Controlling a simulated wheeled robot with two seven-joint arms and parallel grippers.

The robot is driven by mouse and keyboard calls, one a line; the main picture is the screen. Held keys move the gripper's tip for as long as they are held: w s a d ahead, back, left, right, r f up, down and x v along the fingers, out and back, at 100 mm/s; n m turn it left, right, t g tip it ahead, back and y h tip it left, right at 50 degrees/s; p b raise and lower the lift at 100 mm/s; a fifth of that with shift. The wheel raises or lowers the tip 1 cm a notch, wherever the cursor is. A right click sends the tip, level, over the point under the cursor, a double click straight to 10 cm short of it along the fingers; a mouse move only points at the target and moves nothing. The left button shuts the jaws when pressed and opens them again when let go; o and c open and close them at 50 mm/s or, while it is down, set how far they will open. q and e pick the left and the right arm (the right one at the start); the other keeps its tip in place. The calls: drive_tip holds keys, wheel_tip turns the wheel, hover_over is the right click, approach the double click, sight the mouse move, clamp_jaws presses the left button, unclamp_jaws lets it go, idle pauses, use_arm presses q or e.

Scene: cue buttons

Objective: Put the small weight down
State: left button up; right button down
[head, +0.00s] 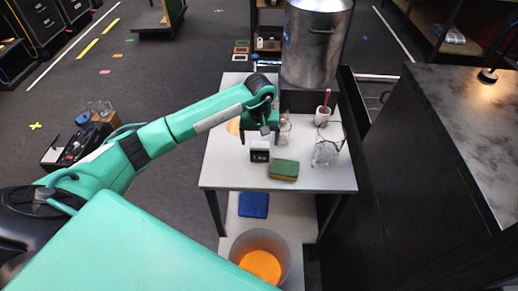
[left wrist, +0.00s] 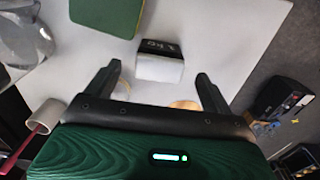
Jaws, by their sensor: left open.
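The small weight is a little block (head: 259,151) with a dark face and a white part, sitting on the white table (head: 222,171). It also shows in the left wrist view (left wrist: 160,68), with pale lettering on its dark face. My left gripper (head: 260,138) is over the table just behind the weight, its fingers pointing down. In the left wrist view the jaws (left wrist: 160,72) are spread wide, with the weight between and just beyond the fingertips. Neither finger visibly touches it. My right gripper is in neither view.
A green and yellow sponge (head: 284,170) lies right of the weight. A glass jug (head: 326,151) and a white cup (head: 322,116) with a red stick stand farther right. A big metal pot (head: 316,45) is behind. A bin (head: 260,264) with orange inside stands below.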

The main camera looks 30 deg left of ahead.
sight(260, 151)
use_arm(q)
wheel_tip(260, 151, down, 2)
drive_tip(key=shift+f, duration=0.25)
drive_tip(key=shift+f+p, duration=0.2)
drive_tip(key=shift+p, duration=0.3)
drive_tip(key=f, duration=0.1)
drive_tip(key=f+p, duration=0.2)
drive_tip(key=f, duration=0.1)
drive_tip(key=shift+w+a+f, duration=0.1)
drive_tip(key=shift+w, duration=0.15)
drive_tip(key=shift+f, duration=0.25)
drive_tip(key=c, duration=1.6)
drive_tip(key=shift+w, duration=0.15)
clamp_jaws()
drive_tip(key=shift+r, duration=0.1)
